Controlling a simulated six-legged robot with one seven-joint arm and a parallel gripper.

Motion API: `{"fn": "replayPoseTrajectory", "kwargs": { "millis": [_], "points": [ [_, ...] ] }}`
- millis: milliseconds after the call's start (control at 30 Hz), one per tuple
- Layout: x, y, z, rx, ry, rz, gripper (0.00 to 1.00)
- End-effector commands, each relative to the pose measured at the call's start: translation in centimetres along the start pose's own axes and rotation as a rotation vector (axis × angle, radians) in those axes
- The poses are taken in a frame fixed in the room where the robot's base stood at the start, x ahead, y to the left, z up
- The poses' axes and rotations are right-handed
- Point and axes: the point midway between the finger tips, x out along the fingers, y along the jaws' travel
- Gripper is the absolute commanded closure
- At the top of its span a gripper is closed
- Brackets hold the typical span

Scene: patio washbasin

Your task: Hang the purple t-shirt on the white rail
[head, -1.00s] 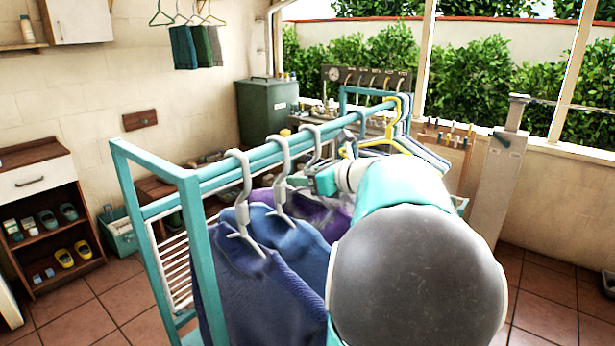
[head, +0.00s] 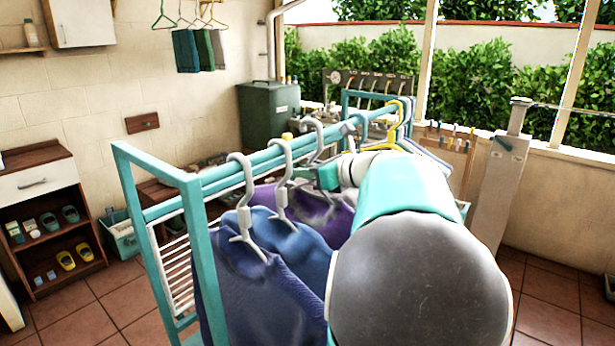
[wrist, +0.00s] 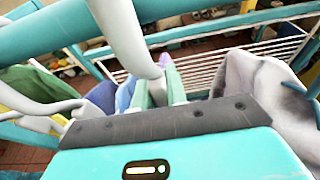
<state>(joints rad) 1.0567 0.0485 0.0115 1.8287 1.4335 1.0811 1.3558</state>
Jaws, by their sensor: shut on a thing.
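The purple t-shirt (head: 292,203) hangs on a pale grey-white hanger (head: 313,138) at the teal clothes rack. My gripper (head: 325,177) is shut on this hanger's stem, just below its hook. The hook stands a little higher than the hooks beside it and still overlaps the teal bar (head: 265,160) in the picture; I cannot tell whether they touch. In the wrist view my fingers (wrist: 158,90) close around the thick white hanger stem (wrist: 122,35). My arm hides the right part of the shirt. A pale rail (head: 575,108) runs from a post at the right.
A blue shirt (head: 290,240) and a dark blue shirt (head: 250,290) hang close by, nearer to me. Yellow and other hangers (head: 402,120) crowd the rack's far end. The light post (head: 500,185) stands at the right by the low wall. Tiled floor (head: 535,290) is free there.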

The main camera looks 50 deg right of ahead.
Motion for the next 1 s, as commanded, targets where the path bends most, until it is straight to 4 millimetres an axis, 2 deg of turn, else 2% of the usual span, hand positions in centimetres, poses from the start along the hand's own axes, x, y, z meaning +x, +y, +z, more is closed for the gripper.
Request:
{"fn": "replayPoseTrajectory", "kwargs": {
  "millis": [200,533,1000],
  "points": [
    [-0.2,0.0,0.8,-0.001,0.000,0.000,1.00],
    [-0.6,0.0,0.8,-0.001,0.000,-0.001,1.00],
    [-7.0,-0.1,-0.8,0.000,0.000,-0.003,1.00]
  ]
}}
